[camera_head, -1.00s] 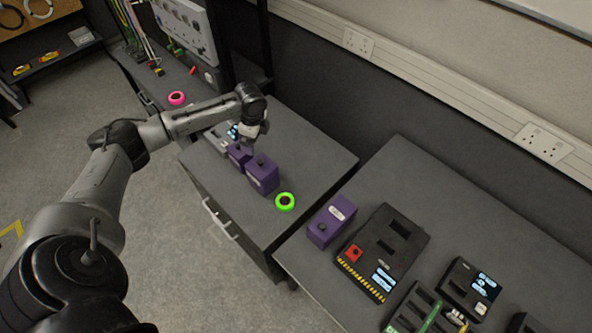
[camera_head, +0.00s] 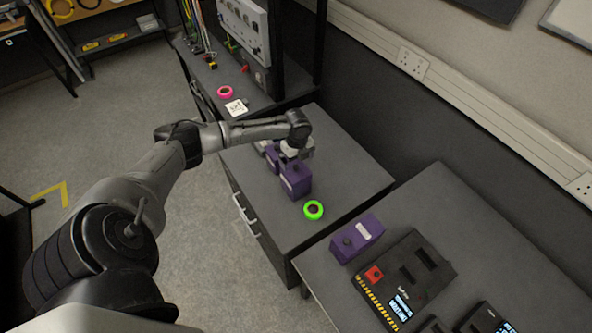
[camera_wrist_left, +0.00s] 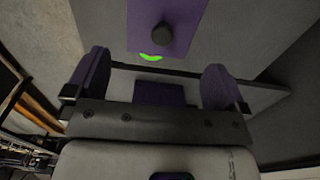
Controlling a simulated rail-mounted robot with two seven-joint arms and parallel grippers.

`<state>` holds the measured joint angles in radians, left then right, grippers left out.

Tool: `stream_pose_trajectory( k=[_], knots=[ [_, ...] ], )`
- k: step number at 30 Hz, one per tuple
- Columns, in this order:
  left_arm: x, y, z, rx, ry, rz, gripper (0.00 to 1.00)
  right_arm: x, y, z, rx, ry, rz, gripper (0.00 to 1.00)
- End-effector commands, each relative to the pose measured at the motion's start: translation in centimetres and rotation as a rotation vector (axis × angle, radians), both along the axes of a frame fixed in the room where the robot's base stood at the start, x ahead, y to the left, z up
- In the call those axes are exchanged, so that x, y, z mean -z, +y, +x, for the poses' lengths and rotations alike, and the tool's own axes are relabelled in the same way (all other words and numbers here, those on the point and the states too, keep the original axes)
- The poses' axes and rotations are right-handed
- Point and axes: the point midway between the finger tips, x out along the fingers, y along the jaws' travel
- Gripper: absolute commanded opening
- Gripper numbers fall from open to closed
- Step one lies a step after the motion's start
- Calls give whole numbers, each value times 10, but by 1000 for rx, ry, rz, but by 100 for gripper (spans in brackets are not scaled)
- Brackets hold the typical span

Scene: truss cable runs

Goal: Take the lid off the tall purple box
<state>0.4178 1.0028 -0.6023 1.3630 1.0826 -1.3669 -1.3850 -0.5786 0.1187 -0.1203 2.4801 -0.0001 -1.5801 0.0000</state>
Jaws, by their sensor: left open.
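The tall purple box (camera_head: 297,184) stands on the dark grey cabinet top. My left gripper (camera_head: 294,154) is open right above its top, and the arm comes in from the left. The gripper hides much of the lid and knob, so I cannot tell whether it touches them. In the left wrist view, the two fingers (camera_wrist_left: 157,82) are wide apart, with a purple surface (camera_wrist_left: 160,94) between them. Beyond them is a purple box with a black knob (camera_wrist_left: 163,35); I cannot tell which box each is. My right gripper is not in view.
A smaller purple box (camera_head: 271,156) stands close behind the tall one. Another purple box (camera_head: 357,238) and a black device (camera_head: 408,275) are on the right table. A gap separates the tables.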

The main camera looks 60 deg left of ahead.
Motion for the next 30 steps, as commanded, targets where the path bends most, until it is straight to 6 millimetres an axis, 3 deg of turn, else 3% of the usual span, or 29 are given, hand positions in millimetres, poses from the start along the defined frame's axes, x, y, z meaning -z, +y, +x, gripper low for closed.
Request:
stream_pose_trajectory(
  k=[8,18,29,30],
  knots=[
    [15,0,0,-1,2,1,100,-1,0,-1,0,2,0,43],
    [55,0,1,-1,2,1,100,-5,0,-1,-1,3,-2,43],
    [61,0,1,0,1,1,100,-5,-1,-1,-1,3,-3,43],
    [61,0,1,0,1,1,96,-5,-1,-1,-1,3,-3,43]
  ],
)
